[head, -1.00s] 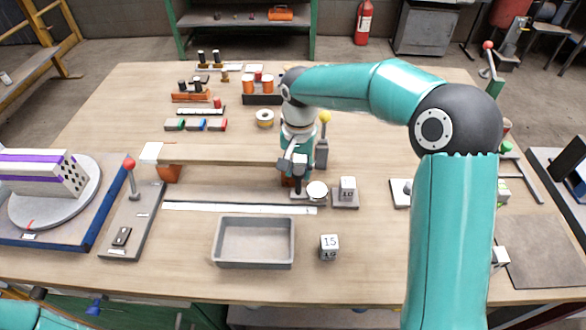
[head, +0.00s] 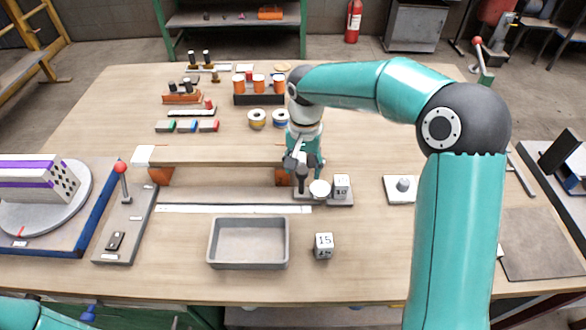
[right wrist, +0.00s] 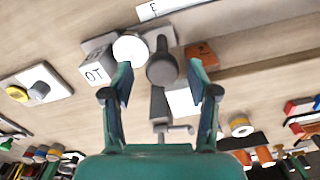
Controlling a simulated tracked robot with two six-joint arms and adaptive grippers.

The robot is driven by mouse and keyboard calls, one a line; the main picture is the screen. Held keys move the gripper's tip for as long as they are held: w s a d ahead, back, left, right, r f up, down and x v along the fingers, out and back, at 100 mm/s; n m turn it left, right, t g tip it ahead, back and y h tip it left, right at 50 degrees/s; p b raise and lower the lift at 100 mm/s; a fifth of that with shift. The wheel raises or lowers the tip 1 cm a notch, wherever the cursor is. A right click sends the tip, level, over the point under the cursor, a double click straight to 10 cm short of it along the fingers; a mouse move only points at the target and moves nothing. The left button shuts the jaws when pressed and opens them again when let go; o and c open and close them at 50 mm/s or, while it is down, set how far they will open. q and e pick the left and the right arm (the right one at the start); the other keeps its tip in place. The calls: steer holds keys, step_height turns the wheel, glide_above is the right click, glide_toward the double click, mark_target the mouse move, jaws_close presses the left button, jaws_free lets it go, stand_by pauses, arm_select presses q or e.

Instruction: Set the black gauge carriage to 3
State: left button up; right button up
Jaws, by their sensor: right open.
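The black gauge carriage appears as a dark upright knob (head: 302,181) on a grey base near the right end of the rail, behind a white scale strip (head: 235,209). The scale marks are too small to read. My right gripper (head: 297,160) is just above and behind the knob. In the right wrist view the round dark knob (right wrist: 162,65) lies between the two spread fingers of the right gripper (right wrist: 160,76), with a gap on both sides. A white disc (head: 319,188) stands right beside the knob. My left gripper is out of view.
A wooden beam (head: 215,155) on orange supports runs behind the rail. A grey tray (head: 248,264) and a block marked 15 (head: 324,246) are in front. A red-knobbed lever (head: 121,170) stands left.

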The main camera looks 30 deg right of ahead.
step_height(320, 180, up, 12)
stand_by(0.6)
steer(key=shift+f, duration=0.1)
stand_by(0.4)
